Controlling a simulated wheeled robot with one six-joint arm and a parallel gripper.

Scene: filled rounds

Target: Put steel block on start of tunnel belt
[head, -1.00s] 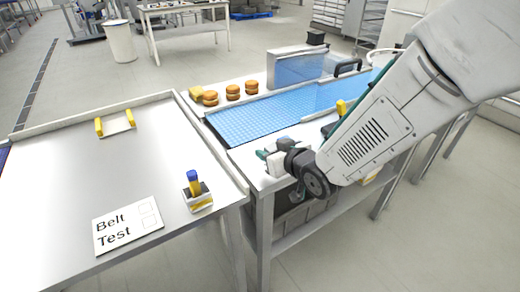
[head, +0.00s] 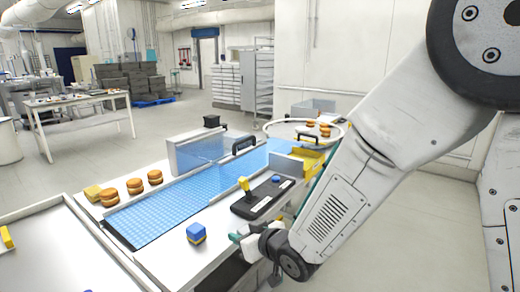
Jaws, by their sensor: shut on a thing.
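My gripper (head: 246,240) is at the front edge of the belt table, in the lower middle of the head view. Its green fingers are shut on a small pale block, which seems to be the steel block (head: 252,247); it is partly hidden by the fingers and wrist. The blue tunnel belt (head: 145,214) runs from the near left to the back right, under a tunnel (head: 200,150) with bluish clear panels. Its near left end is bare. My gripper is to the right of that end, apart from it.
Several buns (head: 134,186) line the belt's far side. A round table (head: 305,130) stands at the far end.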

